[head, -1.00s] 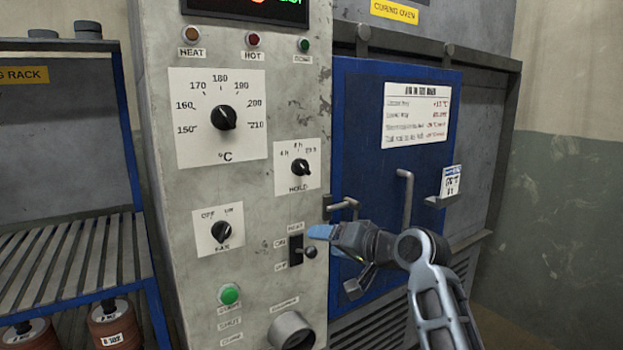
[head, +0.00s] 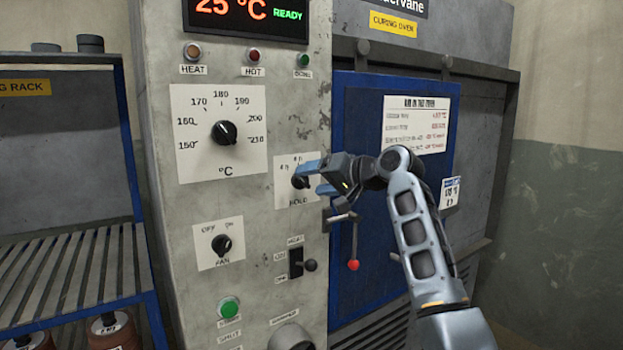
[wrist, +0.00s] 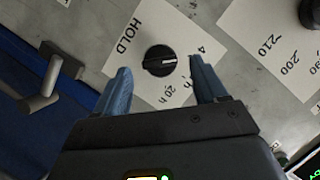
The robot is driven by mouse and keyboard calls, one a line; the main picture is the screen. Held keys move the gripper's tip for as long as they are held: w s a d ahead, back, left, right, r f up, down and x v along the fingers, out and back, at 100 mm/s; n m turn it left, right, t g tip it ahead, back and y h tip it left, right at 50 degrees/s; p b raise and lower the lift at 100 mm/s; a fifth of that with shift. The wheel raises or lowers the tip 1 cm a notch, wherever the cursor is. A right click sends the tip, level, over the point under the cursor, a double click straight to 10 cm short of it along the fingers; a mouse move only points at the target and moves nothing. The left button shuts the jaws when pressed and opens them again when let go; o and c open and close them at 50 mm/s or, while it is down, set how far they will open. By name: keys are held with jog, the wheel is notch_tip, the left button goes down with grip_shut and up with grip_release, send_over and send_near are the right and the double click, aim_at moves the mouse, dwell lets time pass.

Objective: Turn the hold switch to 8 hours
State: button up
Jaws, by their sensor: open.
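The black hold switch (head: 299,182) sits on a white plate (head: 284,199) marked HOLD on the grey control panel. In the wrist view the round knob (wrist: 160,60) shows a pale line running roughly toward the 4 mark at its right; the 20 h mark is below it, and the 8 mark is not readable. My gripper (head: 314,179) is open in front of the switch, with its blue fingers at the plate's right side. In the wrist view its fingertips (wrist: 160,67) lie either side of the knob with gaps; I see no contact.
The temperature dial (head: 224,132) is up left, the fan switch (head: 221,244) and heat toggle (head: 310,265) below. A red-balled lever (head: 353,265) and the blue oven door (head: 365,110) are right. The display (head: 245,12) reads 25 °C READY.

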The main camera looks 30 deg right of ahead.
jog(key=shift+x, duration=0.8)
jog(key=shift+c, duration=0.3)
jog(key=c, duration=1)
jog(key=shift+m, duration=0.3)
jog(key=m+y, duration=0.1)
jog(key=m+t+p, duration=0.1)
jog(key=shift+d+f+m+y, duration=0.15)
jog(key=shift+f+m+y, duration=0.1)
jog(key=shift+m+y, duration=0.15)
jog(key=shift+f+m+t+y, duration=0.1)
jog(key=shift+m+t+y, duration=0.2)
jog(key=shift+m, duration=0.65)
jog(key=shift+f+m+t+y, duration=0.15)
jog(key=shift+m+t, duration=0.25)
jog(key=shift+m, duration=0.55)
